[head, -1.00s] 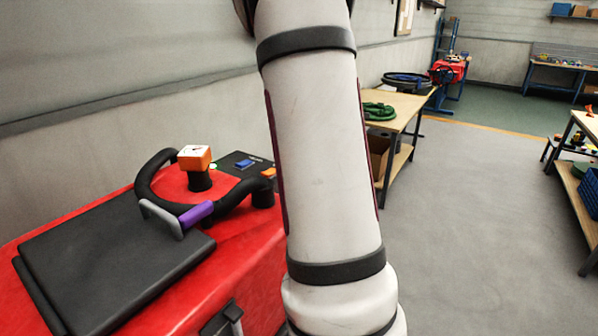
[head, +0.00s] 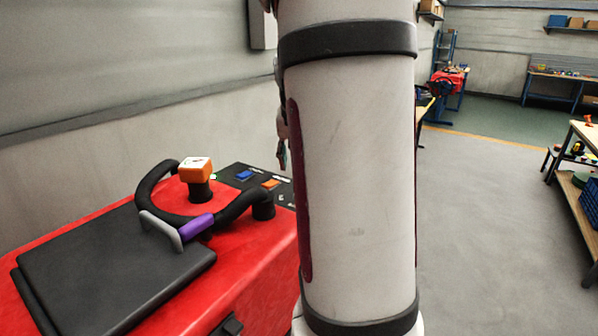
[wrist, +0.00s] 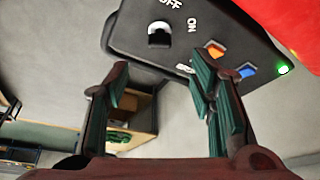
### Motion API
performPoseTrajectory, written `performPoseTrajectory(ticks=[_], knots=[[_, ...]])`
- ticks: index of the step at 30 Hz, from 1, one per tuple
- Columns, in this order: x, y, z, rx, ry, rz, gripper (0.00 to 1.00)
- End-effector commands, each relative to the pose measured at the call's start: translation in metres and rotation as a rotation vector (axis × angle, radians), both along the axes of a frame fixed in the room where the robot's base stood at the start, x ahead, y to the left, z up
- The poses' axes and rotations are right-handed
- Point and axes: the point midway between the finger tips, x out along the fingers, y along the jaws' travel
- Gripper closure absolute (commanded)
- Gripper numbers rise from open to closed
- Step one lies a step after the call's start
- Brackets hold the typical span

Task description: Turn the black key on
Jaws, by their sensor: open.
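The black key (wrist: 159,38) sits in a light ring on a black control panel (wrist: 128,28) at the top of the wrist view. The words OFF and ON are printed beside it. The panel also shows in the head view (head: 228,172), on the red machine, but my arm hides the key there. My gripper (wrist: 158,80) is open and empty, its green-padded fingers spread below the key in the picture and apart from it. In the head view, part of my gripper (head: 282,155) shows above the panel, beside my arm.
The panel carries an orange switch (wrist: 216,48), a blue switch (wrist: 247,70) and a lit green lamp (wrist: 283,69). A black steering handle (head: 155,185) with an orange-topped knob (head: 195,170) and a purple-and-grey lever (head: 192,227) stands left of it.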

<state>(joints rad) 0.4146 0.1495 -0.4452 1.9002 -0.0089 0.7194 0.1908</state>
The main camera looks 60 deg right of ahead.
Motion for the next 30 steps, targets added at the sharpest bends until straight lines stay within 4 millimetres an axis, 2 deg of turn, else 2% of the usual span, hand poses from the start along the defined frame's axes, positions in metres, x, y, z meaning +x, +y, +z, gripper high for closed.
performPoseTrajectory(ticks=[3,7,28,30], knots=[[-0.002,0.004,0.013,-0.001,-0.001,0.001,0.50],[-0.004,0.007,0.019,-0.001,0.000,0.001,0.50],[-0.004,0.007,0.020,0.000,0.000,0.000,0.50],[-0.001,0.023,0.024,0.008,-0.010,0.034,0.50]])
